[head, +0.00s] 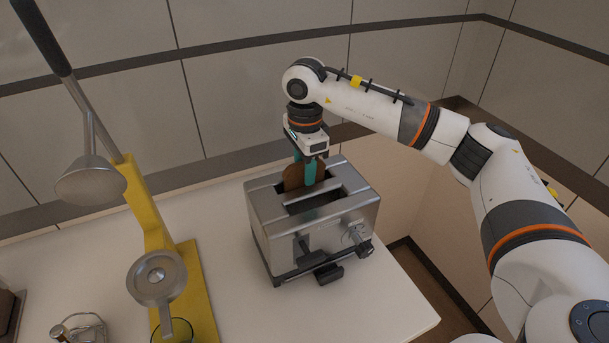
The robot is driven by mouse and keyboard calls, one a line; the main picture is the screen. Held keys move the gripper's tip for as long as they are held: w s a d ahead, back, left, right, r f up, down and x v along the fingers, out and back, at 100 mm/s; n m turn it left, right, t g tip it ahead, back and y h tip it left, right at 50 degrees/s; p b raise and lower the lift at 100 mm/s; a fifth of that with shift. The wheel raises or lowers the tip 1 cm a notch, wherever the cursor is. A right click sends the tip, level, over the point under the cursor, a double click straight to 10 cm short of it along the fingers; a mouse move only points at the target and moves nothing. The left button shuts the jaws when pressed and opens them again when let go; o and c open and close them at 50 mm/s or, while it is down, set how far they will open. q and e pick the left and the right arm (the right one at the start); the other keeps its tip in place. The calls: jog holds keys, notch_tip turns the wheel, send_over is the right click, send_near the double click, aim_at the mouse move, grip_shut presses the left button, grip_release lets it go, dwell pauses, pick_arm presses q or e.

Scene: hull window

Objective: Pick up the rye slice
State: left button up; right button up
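The rye slice (291,178) is a dark brown slice. It stands upright in the far slot of the metal toaster (312,235), with its upper part above the slot. My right gripper (310,172) points down at the slice from above, and its teal fingers overlap the slice in the picture. I cannot tell whether the fingers are shut on it. The lower part of the slice is hidden inside the toaster. The nearer slot looks empty. My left gripper is not in view.
The toaster stands on a white counter (375,310) near its right edge. A yellow-based press (188,280) with a long dark handle stands to the left, with a green-rimmed glass (177,338) below. A wire holder (82,328) sits at the lower left. Panelled walls rise behind.

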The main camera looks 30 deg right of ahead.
jog(key=shift+w+f, duration=0.1)
jog(key=shift+f, duration=0.05)
jog(key=shift+c, duration=0.3)
grip_shut()
